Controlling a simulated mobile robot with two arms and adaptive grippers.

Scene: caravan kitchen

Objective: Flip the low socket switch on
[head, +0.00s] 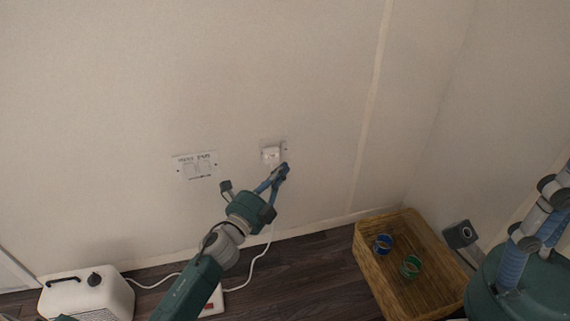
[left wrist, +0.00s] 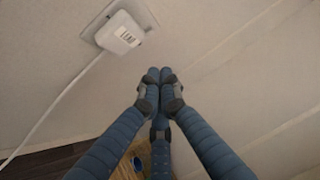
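The low socket (head: 284,147) is a small pale plate on the wall with a white plug (head: 271,154) in it. In the left wrist view the plate (left wrist: 147,17) and the plug (left wrist: 120,32) show at the upper left. I cannot make out the switch. My left gripper (head: 283,169) is at the plate's lower right corner; its blue fingertips are together and empty in the left wrist view (left wrist: 160,75). I cannot tell whether they touch the wall. My right gripper (head: 563,180) shows partly at the right edge, its fingertips cut off.
A wider double wall plate (head: 195,165) is left of the socket. A white cord (head: 258,262) hangs from the plug. A white appliance (head: 86,294) and a power strip (head: 212,303) stand on the floor. A wicker basket (head: 372,262) holds blue and green rolls. The wall around the socket is clear.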

